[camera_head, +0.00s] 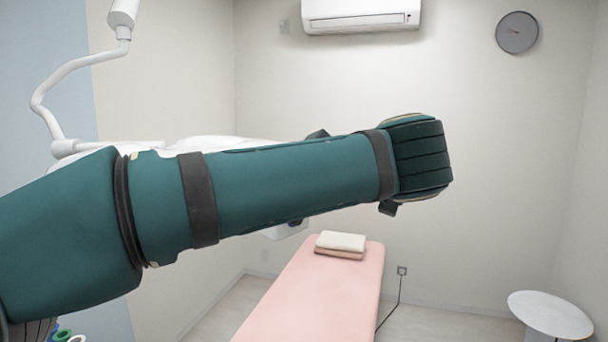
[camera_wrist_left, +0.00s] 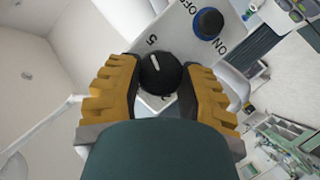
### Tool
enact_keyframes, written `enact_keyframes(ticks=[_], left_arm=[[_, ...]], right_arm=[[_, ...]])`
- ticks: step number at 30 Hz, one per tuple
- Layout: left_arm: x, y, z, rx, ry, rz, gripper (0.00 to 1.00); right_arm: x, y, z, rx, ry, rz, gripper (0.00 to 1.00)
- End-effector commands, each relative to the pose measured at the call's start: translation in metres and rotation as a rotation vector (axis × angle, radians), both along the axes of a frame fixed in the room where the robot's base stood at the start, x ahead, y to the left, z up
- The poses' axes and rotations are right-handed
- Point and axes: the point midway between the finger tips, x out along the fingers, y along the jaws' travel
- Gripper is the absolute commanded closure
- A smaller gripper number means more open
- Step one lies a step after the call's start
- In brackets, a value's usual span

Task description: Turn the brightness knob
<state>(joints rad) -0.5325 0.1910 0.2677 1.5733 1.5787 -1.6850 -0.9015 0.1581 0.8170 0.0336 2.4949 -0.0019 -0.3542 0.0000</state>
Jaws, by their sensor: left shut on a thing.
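The brightness knob (camera_wrist_left: 165,80) is a round black dial with a white pointer line, on a white panel (camera_wrist_left: 178,25) in the left wrist view. A "5" is printed beside it. My left gripper (camera_wrist_left: 158,70) has its yellow and black fingers on either side of the knob and is shut on it. The knob's lower part and the rest of its scale are hidden. In the head view my teal left arm crosses the picture and its fingers are hidden. My right gripper is not in view.
A dark blue button (camera_wrist_left: 208,23) marked ON and OFF sits near the knob. In the head view a white lamp (camera_head: 210,142) lies behind my arm, with its curved support (camera_head: 60,75) at left. A pink bed (camera_head: 310,295) and a round white table (camera_head: 550,314) stand beyond.

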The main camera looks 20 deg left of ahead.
Motion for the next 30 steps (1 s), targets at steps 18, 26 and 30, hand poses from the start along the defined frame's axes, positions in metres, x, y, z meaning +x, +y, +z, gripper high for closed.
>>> enact_keyframes(ticks=[18, 26, 30], left_arm=[[0.0008, -0.0003, 0.0002, 0.072, 0.143, 0.001, 0.96], [0.0009, -0.0003, 0.0002, 0.072, 0.142, 0.0, 0.96], [0.0008, -0.0003, 0.0002, 0.072, 0.142, 0.0, 0.26]], right_arm=[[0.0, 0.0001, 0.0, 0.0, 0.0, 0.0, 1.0], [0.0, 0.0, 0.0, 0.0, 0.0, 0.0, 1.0], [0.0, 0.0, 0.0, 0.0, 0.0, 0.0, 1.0]])
